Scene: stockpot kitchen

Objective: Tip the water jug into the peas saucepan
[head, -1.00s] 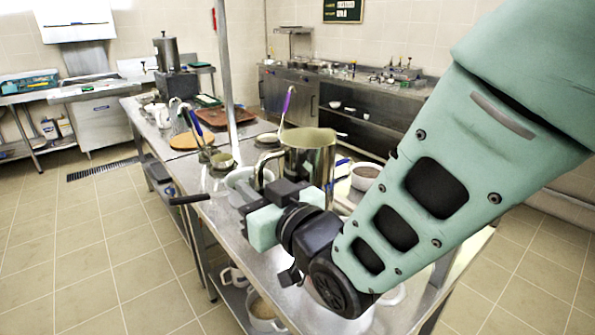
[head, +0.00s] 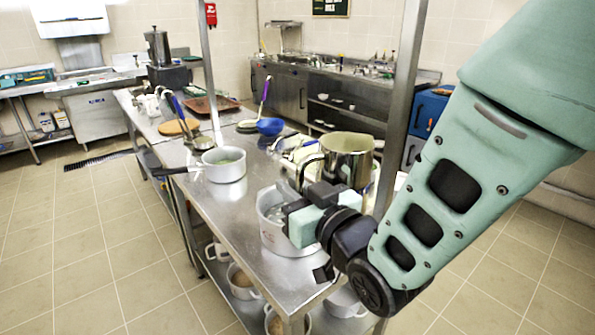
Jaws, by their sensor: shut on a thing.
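The water jug (head: 350,162) is a shiny metal jug with a side handle on its left. It looks upright, held above the steel table, and its inside shows no clear water level. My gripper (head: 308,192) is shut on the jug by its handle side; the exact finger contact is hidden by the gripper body.
A larger grey pot (head: 274,238) stands on the table below my gripper, partly hidden by it. A blue bowl (head: 270,126), ladles and a wooden board (head: 178,127) lie farther back. A steel post (head: 403,95) rises just right of the jug. Bare table (head: 225,215) shows before the saucepan.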

